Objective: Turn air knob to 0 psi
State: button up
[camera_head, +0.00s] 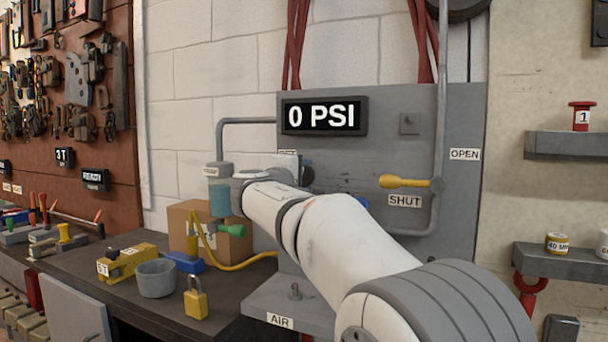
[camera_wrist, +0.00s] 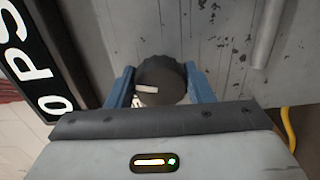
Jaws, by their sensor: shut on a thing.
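The air knob (camera_wrist: 162,76) is a dark round knob with a pale pointer mark, in the wrist view. My gripper (camera_wrist: 160,88) has its two blue fingers closed on either side of the knob. In the head view my white arm hides the knob and most of my gripper. The display (camera_head: 325,117) on the grey panel reads "0 PSI". Part of the display also shows at the left of the wrist view (camera_wrist: 32,62).
A yellow lever (camera_head: 405,182) sticks out left on the panel, between OPEN and SHUT labels. A cup-like bowl (camera_head: 156,278), a yellow padlock (camera_head: 195,298) and a cardboard box (camera_head: 185,225) stand on the dark bench. A yellow hose (camera_head: 240,264) runs toward the panel.

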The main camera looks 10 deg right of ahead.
jog(key=shift+f+n+p, duration=0.1)
jog(key=shift+n+p, duration=0.45)
jog(key=shift+n, duration=0.95)
jog(key=o, duration=1)
jog(key=shift+c, duration=0.2)
jog(key=v, duration=0.8)
